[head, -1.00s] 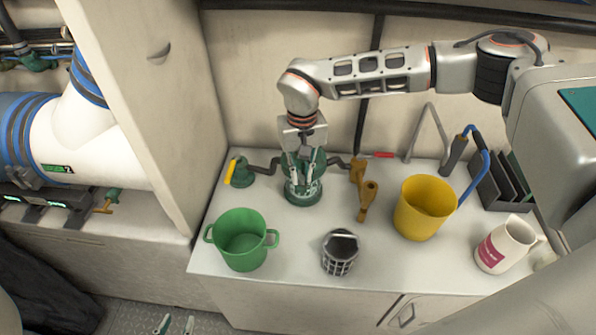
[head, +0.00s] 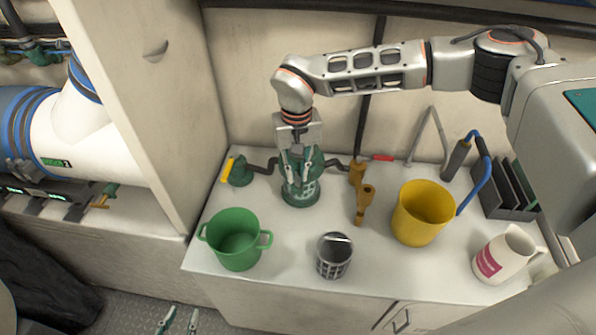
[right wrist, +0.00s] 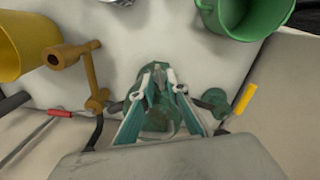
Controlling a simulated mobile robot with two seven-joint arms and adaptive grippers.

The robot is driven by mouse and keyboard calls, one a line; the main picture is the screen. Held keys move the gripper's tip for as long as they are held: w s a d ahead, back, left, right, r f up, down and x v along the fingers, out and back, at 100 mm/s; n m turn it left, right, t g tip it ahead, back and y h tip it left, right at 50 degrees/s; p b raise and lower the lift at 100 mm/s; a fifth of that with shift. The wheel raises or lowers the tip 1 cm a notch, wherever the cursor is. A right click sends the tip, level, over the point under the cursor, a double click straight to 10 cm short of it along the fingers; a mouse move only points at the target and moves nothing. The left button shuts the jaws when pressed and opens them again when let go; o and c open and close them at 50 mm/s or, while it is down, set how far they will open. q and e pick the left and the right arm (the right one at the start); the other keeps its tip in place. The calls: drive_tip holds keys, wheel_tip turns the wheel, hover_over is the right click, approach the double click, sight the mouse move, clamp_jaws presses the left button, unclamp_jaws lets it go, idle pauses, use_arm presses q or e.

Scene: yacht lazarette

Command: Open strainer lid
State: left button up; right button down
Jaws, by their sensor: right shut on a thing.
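The dark green strainer (head: 301,200) stands upright on the white counter, with dark pipes to either side. My right gripper (head: 299,178) points down over its top, with its fingers around the upper part. It is shut on what looks like the strainer lid; the fingers hide most of it. In the right wrist view the strainer (right wrist: 158,122) shows between and beyond my right gripper's fingers (right wrist: 160,85). I cannot tell whether the lid is seated or loose. My left gripper (head: 179,319) is at the bottom edge, away from the counter, fingers apart and empty.
On the counter (head: 290,262) are a green bucket (head: 236,240), a mesh basket (head: 334,256), a yellow bucket (head: 422,214), a white jug (head: 502,254), a brass valve fitting (head: 363,202) and a yellow-handled valve (head: 238,172). Bare counter lies in front of the strainer. A tall panel (head: 165,95) stands left.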

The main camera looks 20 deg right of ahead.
sight(298, 175)
drive_tip(key=shift+w+d+r, duration=0.1)
drive_tip(key=shift+w+r, duration=0.35)
idle(0.4)
drive_tip(key=c, duration=2)
unclamp_jaws()
drive_tip(key=shift+s+f, duration=0.15)
wheel_tip(298, 175, up, 12)
drive_tip(key=shift+s+r, duration=0.1)
